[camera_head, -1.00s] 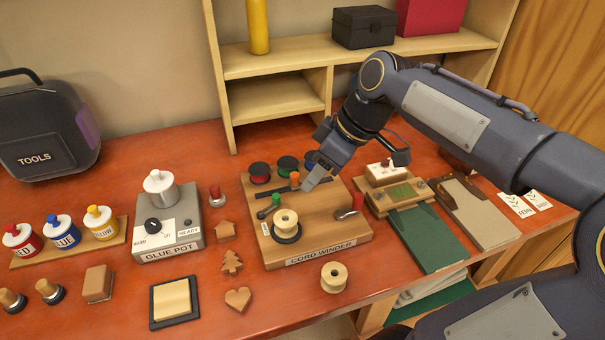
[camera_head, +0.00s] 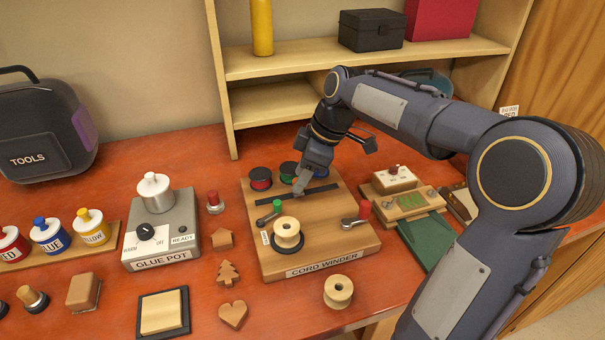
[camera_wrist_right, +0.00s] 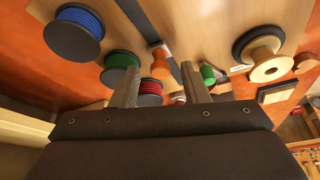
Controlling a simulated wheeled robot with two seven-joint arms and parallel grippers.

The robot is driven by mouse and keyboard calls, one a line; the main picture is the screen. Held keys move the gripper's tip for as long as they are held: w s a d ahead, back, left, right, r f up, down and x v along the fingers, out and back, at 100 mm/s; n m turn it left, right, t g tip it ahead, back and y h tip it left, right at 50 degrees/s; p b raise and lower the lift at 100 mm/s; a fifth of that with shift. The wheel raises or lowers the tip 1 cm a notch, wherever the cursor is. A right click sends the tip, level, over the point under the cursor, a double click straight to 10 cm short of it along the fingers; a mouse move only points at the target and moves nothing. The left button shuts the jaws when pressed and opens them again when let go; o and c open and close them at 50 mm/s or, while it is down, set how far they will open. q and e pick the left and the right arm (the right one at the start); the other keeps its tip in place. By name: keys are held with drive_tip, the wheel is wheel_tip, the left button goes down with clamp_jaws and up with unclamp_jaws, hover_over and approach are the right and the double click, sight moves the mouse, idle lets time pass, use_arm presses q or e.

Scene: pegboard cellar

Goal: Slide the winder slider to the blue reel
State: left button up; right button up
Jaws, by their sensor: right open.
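The cord winder (camera_head: 355,240) is a wooden board with a dark slot (camera_head: 325,189) across it. Red (camera_head: 260,178), green (camera_head: 288,171) and blue reels stand behind the slot; the blue one (camera_wrist_right: 75,33) shows clearly in the right wrist view. The slider has an orange knob (camera_wrist_right: 161,64) on the slot, nearest the red and green reels; my gripper largely hides it in the head view. My right gripper (camera_head: 301,188) is open above the slot. In the wrist view its fingers (camera_wrist_right: 160,90) stand apart, with the knob between them in the picture; contact is not visible. My left gripper is out of view.
On the winder are a green-knobbed crank (camera_head: 268,217), a wooden spool (camera_head: 287,230) and a red-handled crank (camera_head: 357,216). The glue pot (camera_head: 160,240) stands left. A loose spool (camera_head: 338,291) lies in front. A shelf (camera_head: 350,60) rises behind.

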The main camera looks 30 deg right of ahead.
drive_tip(key=shift+c, duration=0.4)
clamp_jaws()
hover_over(334, 187)
idle(0.4)
drive_tip(key=shift+o, duration=0.4)
unclamp_jaws()
drive_tip(key=p+v, duration=0.1)
drive_tip(key=v, duration=0.6)
drive_tip(key=shift+r, duration=0.4)
